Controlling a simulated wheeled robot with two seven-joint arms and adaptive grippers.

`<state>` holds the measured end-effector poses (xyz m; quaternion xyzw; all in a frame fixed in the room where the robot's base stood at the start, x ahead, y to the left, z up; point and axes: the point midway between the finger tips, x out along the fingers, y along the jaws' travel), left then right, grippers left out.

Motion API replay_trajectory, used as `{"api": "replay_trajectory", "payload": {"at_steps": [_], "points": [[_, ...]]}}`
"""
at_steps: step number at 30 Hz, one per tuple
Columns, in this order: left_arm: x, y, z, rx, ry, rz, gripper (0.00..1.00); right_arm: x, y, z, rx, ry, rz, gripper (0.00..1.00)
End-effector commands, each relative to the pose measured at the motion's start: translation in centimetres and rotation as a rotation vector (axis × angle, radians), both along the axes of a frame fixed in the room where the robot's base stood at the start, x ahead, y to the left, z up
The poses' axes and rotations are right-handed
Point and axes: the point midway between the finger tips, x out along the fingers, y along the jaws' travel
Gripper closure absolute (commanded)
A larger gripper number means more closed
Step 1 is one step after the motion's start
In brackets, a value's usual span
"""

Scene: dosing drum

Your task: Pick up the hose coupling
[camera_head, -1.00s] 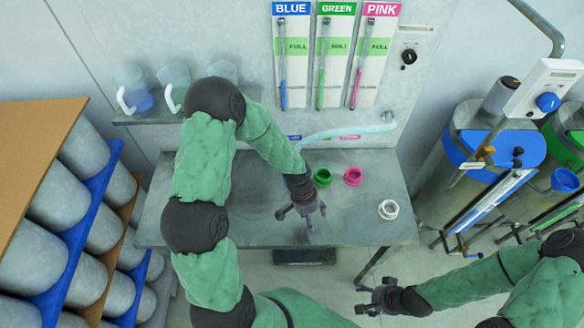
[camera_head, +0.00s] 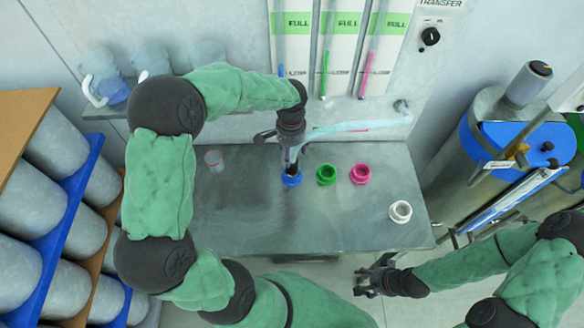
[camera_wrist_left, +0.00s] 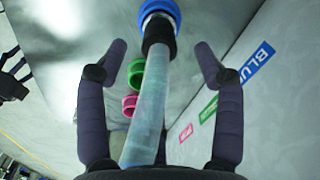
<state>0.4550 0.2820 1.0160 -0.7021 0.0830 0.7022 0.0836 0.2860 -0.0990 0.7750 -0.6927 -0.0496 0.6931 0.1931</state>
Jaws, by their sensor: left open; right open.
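The translucent hose (camera_wrist_left: 146,120) runs between the open fingers of my left gripper (camera_wrist_left: 162,58) in the left wrist view. The hose coupling, a black cuff (camera_wrist_left: 157,31), is at its far end, against or just above the blue ring (camera_wrist_left: 163,8); I cannot tell whether it sits inside. In the head view my left gripper (camera_head: 291,158) is above the blue ring (camera_head: 291,179) and largely hides the coupling. The hose (camera_head: 350,126) leads right to a wall fitting. My right gripper (camera_head: 373,276) is open and empty off the table's front edge.
The green ring (camera_head: 326,174), pink ring (camera_head: 360,173) and white ring (camera_head: 400,211) stand on the grey table (camera_head: 260,225). A small clear cup (camera_head: 214,160) stands at the back left. A blue-topped drum (camera_head: 505,145) is at the right. The table's front is clear.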

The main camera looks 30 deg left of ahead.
Motion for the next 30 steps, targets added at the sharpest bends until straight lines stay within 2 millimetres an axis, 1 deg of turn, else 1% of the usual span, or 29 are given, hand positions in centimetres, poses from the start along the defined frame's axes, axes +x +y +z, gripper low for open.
{"api": "replay_trajectory", "payload": {"at_steps": [1,3,11,19,22,28,29,30], "points": [[0.0,0.0,-1.0,0.0,0.003,0.0,0.32,0.0,0.0,-0.3,0.0,0.0,0.0,0.36],[0.0,0.0,-2.0,0.001,0.003,0.001,0.32,0.0,0.0,-0.4,0.0,0.0,0.0,0.36],[0.0,-0.1,-3.7,-0.001,0.001,0.001,0.32,0.0,0.0,-0.7,0.0,0.0,0.0,0.36],[0.0,-0.3,-7.4,-0.001,0.002,0.001,0.32,0.0,0.0,-1.5,0.0,0.0,0.0,0.36],[0.1,-0.2,-8.0,-0.001,0.0,0.002,0.32,0.0,0.0,-1.6,0.0,0.0,0.0,0.36],[0.1,-0.2,-8.0,0.0,-0.001,0.001,0.32,0.0,0.0,-1.5,0.0,0.0,0.0,0.36],[0.1,-0.2,-8.0,0.0,-0.001,0.001,0.4,0.0,0.0,-1.5,0.0,0.0,0.0,0.36],[0.1,-0.2,-8.0,0.0,-0.001,0.001,0.52,0.0,0.0,-1.5,0.0,0.0,0.0,0.36]]}}
